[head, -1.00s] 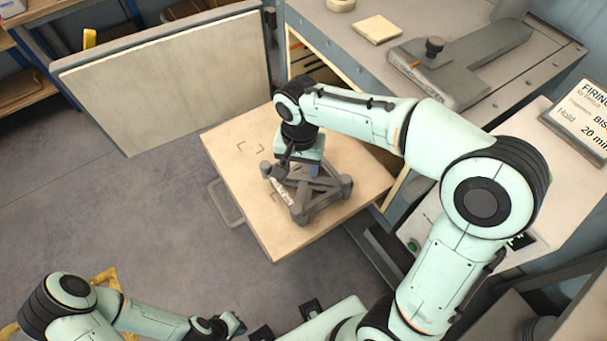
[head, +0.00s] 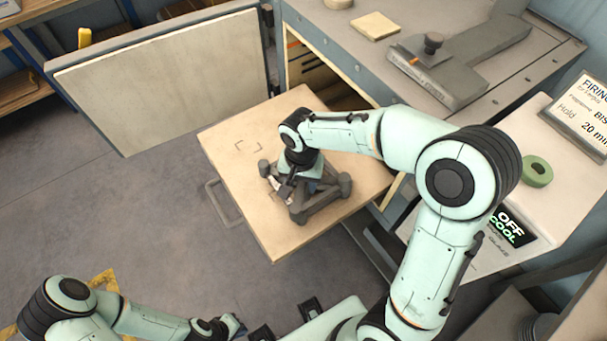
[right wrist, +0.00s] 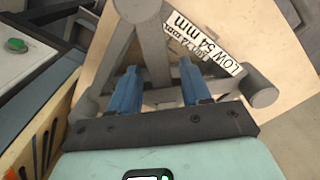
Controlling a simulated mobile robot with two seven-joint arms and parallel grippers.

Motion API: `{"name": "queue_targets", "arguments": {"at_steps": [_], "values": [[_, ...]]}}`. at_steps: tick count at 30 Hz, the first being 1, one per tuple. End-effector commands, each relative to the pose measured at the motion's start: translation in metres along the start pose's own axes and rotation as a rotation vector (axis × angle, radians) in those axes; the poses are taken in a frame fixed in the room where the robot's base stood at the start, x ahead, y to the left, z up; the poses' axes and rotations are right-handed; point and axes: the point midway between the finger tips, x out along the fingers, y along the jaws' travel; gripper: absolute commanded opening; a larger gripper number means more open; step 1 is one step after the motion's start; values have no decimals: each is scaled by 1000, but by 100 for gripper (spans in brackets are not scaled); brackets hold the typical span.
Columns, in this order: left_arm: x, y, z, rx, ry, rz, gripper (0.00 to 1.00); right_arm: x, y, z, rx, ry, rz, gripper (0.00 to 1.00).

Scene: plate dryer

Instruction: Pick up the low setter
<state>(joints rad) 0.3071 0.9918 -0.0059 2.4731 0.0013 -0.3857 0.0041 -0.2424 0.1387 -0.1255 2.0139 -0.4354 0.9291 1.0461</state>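The low setter is a grey three-armed frame (head: 325,202) with round feet, standing on the pale shelf board (head: 240,165). In the right wrist view its white label reads "LOW 54 mm" on one arm of the setter (right wrist: 152,45). My right gripper (right wrist: 158,80) is over it, with two blue fingers apart. A grey bar of the setter runs between the fingers; I cannot see clear contact. In the head view, my right wrist hides part of the setter. My left gripper (head: 232,325) is at the bottom edge, far from the setter, its fingers too small to read.
The open dryer door (head: 165,80) stands behind left of the board. The dryer top (head: 480,85) carries a grey handled part (head: 430,65) and a pale square tile (head: 375,26).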

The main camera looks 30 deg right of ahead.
Motion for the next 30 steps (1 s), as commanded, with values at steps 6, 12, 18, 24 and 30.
{"name": "queue_targets", "arguments": {"at_steps": [6, 12, 18, 24, 30], "values": [[0, 0, 0, 0, 0, 0, 0, 0, 0, 0, 0, 0, 0, 0], [0, 0, 0, 0, 0, 0, 0, 0, 0, 0, 0, 0, 0, 0], [0, 0, 0, 0, 0, 0, 0, -1, 0, 0, 0, 0, -1, 0], [0, 0, 0, 0, 0, 0, 0, -1, 0, 0, 0, 0, -1, 0], [0, 0, 0, 0, 0, 0, 0, -1, 0, 0, 0, 0, -1, 0]]}}
